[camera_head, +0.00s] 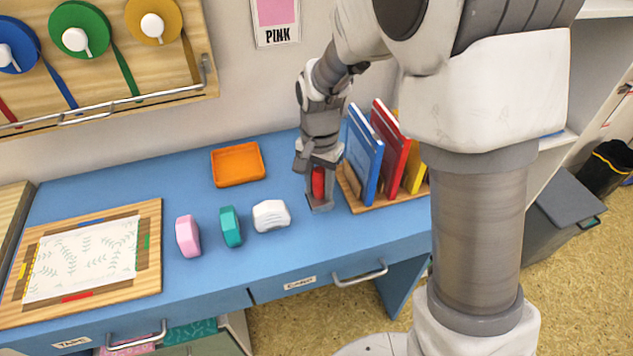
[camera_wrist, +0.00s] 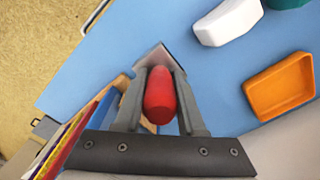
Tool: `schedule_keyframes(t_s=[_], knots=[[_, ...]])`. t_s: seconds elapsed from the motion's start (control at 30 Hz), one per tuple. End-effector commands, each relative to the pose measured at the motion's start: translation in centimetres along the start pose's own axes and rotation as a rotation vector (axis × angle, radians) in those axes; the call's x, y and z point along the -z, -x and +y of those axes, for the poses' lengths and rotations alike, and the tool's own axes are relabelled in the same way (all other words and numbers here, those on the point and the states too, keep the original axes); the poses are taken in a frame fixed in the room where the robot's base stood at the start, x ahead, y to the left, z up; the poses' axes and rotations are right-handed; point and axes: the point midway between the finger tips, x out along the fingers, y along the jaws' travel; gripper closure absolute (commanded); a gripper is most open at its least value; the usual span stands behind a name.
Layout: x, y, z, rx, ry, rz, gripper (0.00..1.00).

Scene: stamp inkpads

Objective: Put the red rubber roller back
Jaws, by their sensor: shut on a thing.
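The red rubber roller (camera_head: 318,181) is between the fingers of my gripper (camera_head: 319,190), which is shut on it. In the wrist view the roller (camera_wrist: 160,95) lies lengthwise between the two fingers of my gripper (camera_wrist: 160,100). The gripper points down at the blue desk, just left of the book rack. I cannot tell whether the roller or the fingertips touch the desk.
A wooden rack (camera_head: 385,205) with upright books (camera_head: 364,155) stands close right of my gripper. An orange tray (camera_head: 238,182) lies left. White (camera_head: 271,216), teal (camera_head: 231,227) and pink (camera_head: 188,236) blocks stand along the blue desk (camera_head: 330,240). A framed board (camera_head: 147,270) lies far left.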

Motion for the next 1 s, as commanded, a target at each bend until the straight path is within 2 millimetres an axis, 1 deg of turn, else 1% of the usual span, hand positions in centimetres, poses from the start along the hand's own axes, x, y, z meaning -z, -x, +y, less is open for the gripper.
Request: schedule_keyframes(t_s=[0.1,0.23,0.4,0.47,0.7,0.87,0.9,0.97,1.0], knots=[[0.4,-0.5,-0.7,0.001,0.0,0.0,1.0],[0.4,-1.4,-0.8,0.0,0.0,-0.001,1.0],[0.4,-4.0,-0.8,-0.002,0.0,-0.003,1.0],[0.4,-4.5,-0.8,-0.001,0.0,-0.002,1.0],[0.4,-4.5,-0.8,0.001,0.0,0.0,1.0],[0.4,-5.0,-0.8,0.0,0.0,0.0,1.0],[0.4,-4.9,-0.8,0.0,0.0,0.0,0.54],[0.4,-4.9,-0.8,0.0,0.0,0.0,0.43],[0.4,-4.9,-0.8,0.0,0.0,-0.001,0.36]])
